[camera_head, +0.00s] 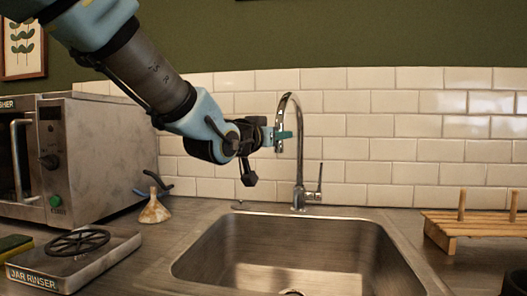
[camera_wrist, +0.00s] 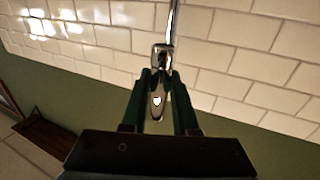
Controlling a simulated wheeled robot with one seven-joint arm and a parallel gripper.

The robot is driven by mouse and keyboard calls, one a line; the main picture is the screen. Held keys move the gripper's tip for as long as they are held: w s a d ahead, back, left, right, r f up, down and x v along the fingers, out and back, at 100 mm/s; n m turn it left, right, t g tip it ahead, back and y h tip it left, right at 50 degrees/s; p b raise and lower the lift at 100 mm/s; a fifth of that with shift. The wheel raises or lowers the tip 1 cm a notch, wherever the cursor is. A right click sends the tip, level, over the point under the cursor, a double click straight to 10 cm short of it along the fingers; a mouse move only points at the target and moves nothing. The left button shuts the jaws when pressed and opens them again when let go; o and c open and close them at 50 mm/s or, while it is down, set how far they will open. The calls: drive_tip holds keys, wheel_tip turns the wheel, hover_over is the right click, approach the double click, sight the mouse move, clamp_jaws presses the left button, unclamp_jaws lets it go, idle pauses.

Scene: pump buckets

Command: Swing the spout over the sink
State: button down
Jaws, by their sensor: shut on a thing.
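The chrome faucet (camera_head: 299,165) stands upright behind the sink (camera_head: 205,250), with its lever on the right side. Its curved spout (camera_head: 282,101) arcs over to the left of the stem, and its end hangs down in my gripper (camera_head: 282,137). In the wrist view the spout (camera_wrist: 160,56) runs down between the two green fingers of my gripper (camera_wrist: 160,95), which are shut on it. The spout's end hangs high above the sink's level; how far forward it reaches over the basin I cannot tell. The spout's lowest tip is partly hidden by my fingers in the head view.
A jar rinser (camera_head: 75,262) and a sponge (camera_head: 14,246) are at the front left. A wooden rack (camera_head: 480,228) stands to the right. The tiled wall (camera_head: 420,125) is close behind the faucet.

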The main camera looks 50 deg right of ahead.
drive_tip(key=shift+s+d+b, duration=0.35)
drive_tip(key=shift+s+b, duration=0.1)
drive_tip(key=shift+s, duration=0.2)
drive_tip(key=shift+s+d+b, duration=0.3)
drive_tip(key=shift+s+b, duration=0.15)
drive_tip(key=shift+s, duration=0.25)
drive_tip(key=shift+s+d+b, duration=0.35)
drive_tip(key=shift+s+b, duration=0.1)
drive_tip(key=shift+s, duration=0.2)
drive_tip(key=c, duration=0.7)
unclamp_jaws()
drive_tip(key=b+v, duration=0.1)
drive_tip(key=v, duration=0.9)
drive_tip(key=shift+s+a, duration=0.1)
drive_tip(key=shift+a, duration=0.25)
